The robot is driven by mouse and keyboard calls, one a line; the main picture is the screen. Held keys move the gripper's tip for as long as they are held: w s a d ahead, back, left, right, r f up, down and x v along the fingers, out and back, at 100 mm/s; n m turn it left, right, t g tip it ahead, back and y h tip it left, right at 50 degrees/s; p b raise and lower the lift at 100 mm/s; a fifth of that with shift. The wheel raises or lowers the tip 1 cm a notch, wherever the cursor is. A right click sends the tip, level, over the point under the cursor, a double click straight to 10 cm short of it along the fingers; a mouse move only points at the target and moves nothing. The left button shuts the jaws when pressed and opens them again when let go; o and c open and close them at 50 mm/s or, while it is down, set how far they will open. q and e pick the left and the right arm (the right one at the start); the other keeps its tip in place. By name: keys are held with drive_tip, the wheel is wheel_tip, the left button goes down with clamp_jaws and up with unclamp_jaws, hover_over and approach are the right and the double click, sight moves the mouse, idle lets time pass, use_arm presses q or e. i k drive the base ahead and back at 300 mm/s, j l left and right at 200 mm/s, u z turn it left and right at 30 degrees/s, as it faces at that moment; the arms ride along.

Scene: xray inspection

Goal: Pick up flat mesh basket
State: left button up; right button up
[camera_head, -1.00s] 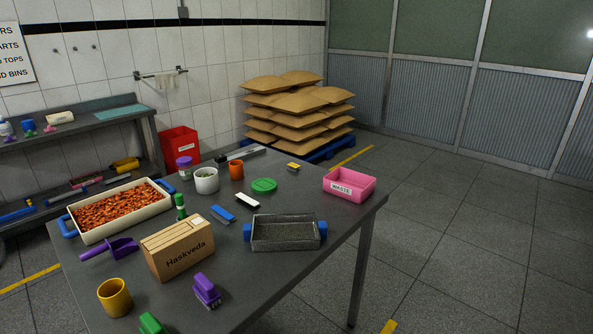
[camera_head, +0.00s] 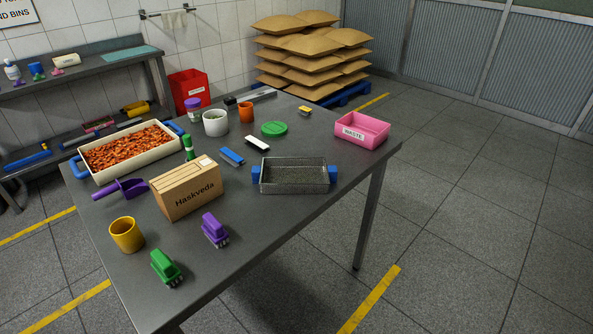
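The flat mesh basket (camera_head: 294,187) is a shallow grey rectangular basket with a blue handle at each short end. It lies level near the right edge of the dark table (camera_head: 270,240), to the right of a cardboard box (camera_head: 188,188) labelled Haskveda. Its inside looks empty. Neither of my grippers shows in the head view, and nothing touches the basket's handles.
A pink WASTE bin (camera_head: 361,131) stands at the table's right corner. A green lid (camera_head: 274,129), white block (camera_head: 257,144) and blue brush (camera_head: 231,156) lie behind the basket. The floor right of the table is clear.

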sight(290, 175)
drive_tip(key=i+l, duration=0.15)
drive_tip(key=l, duration=0.25)
drive_tip(key=i+l, duration=0.2)
drive_tip(key=l, duration=0.2)
drive_tip(key=i+l+z, duration=0.1)
drive_tip(key=l, duration=0.35)
drive_tip(key=i, duration=0.05)
